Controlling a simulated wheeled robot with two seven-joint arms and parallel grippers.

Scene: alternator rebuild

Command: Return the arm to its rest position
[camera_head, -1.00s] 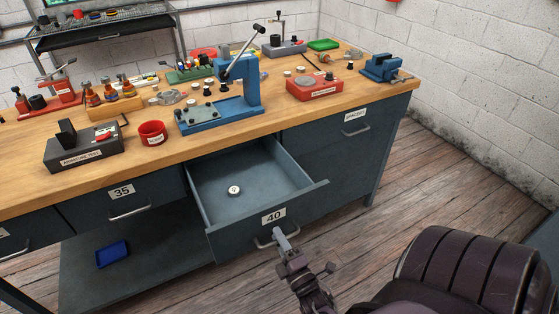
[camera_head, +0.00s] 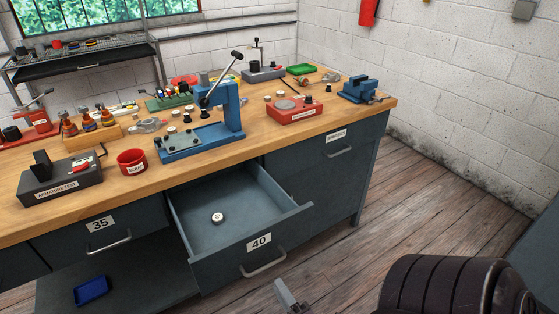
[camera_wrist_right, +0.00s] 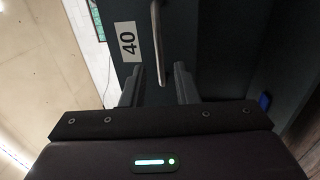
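My right gripper (camera_head: 286,292) is at the bottom of the head view, in front of the open drawer labelled 40 (camera_head: 236,262), apart from its handle (camera_head: 264,264). My left gripper is not in view.
The wooden workbench (camera_head: 120,197) carries a blue press (camera_head: 226,112), a red cup (camera_head: 132,161), a red fixture (camera_head: 294,109) and a blue vise (camera_head: 359,88). A blue tray (camera_head: 91,291) sits on the lower shelf. The plank floor (camera_head: 420,190) to the right is clear.

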